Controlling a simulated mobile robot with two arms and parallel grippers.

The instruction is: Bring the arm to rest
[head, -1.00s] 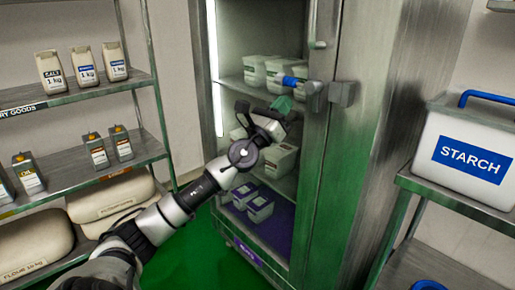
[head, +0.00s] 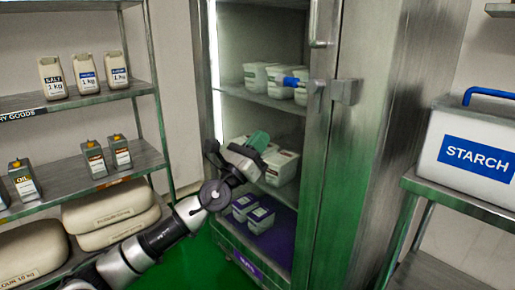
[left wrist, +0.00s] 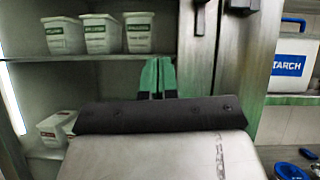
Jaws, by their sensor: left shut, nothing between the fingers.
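My left arm (head: 160,235) reaches in from the lower left of the head view toward the open fridge cabinet (head: 325,150). My left gripper (head: 258,139) has green fingertips and is in front of the cabinet's middle shelf. In the left wrist view its two green fingers (left wrist: 158,78) stand side by side, shut, with nothing between them. The white tubs on the middle shelf (head: 282,168) are partly hidden behind the gripper. My right gripper is not in view.
White tubs (head: 258,76) stand on the upper shelf and small purple-labelled tubs (head: 260,219) at the bottom. A dry goods rack (head: 90,175) with bags and oil tins is left. A STARCH bin (head: 468,150) stands on a steel shelf at right. Green floor shows between.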

